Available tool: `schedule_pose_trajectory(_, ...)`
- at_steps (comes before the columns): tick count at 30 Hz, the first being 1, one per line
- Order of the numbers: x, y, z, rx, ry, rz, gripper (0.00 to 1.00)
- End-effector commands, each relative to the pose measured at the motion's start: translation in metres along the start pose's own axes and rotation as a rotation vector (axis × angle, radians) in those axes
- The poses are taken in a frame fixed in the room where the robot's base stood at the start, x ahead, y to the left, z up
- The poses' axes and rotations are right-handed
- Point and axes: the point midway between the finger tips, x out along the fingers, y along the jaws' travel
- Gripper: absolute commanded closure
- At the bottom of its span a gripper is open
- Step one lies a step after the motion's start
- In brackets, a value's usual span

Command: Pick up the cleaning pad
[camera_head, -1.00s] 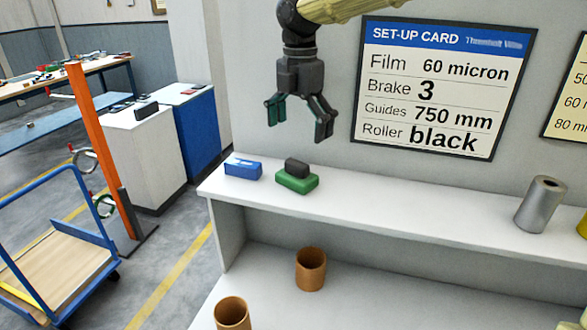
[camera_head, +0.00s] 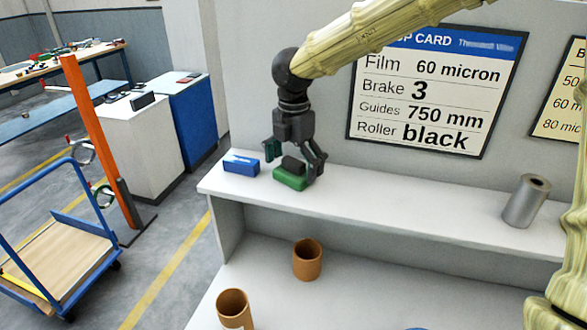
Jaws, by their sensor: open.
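A green pad-like block (camera_head: 289,180) lies on the white upper shelf, with a smaller dark grey block (camera_head: 293,164) on top of it. A blue block (camera_head: 241,166) lies just to the left. Which of these is the cleaning pad I cannot tell for sure. My gripper (camera_head: 292,167) points down over the green block. Its fingers are spread and appear on either side of the dark grey block, with nothing held. The right finger hides part of the green block's right end. Whether the fingers touch anything is not clear.
A grey metal roll (camera_head: 525,201) stands on the right of the white shelf (camera_head: 420,210), and the shelf between is clear. Two brown tubes (camera_head: 307,262) (camera_head: 233,309) stand on the lower surface. A set-up card (camera_head: 436,95) hangs on the wall behind.

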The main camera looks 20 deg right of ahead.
Motion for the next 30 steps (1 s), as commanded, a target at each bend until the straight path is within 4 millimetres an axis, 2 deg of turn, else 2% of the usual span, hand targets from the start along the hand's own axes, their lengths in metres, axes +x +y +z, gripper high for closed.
schedule_pose_trajectory(7, 0.002, 0.000, 0.000, 0.000, 0.000, 0.000, 0.00)
schedule_pose_trajectory(15, 0.002, 0.000, 0.000, 0.000, 0.000, 0.000, 0.44)
schedule_pose_trajectory(17, 0.002, 0.000, 0.000, 0.000, 0.000, 0.000, 0.44)
schedule_pose_trajectory(18, 0.002, 0.000, 0.000, 0.000, 0.000, 0.000, 0.48)
schedule_pose_trajectory(26, 0.000, 0.000, 0.000, 0.000, 0.000, 0.001, 0.48)
schedule_pose_trajectory(30, -0.009, 0.000, 0.000, 0.000, -0.001, 0.003, 0.48)
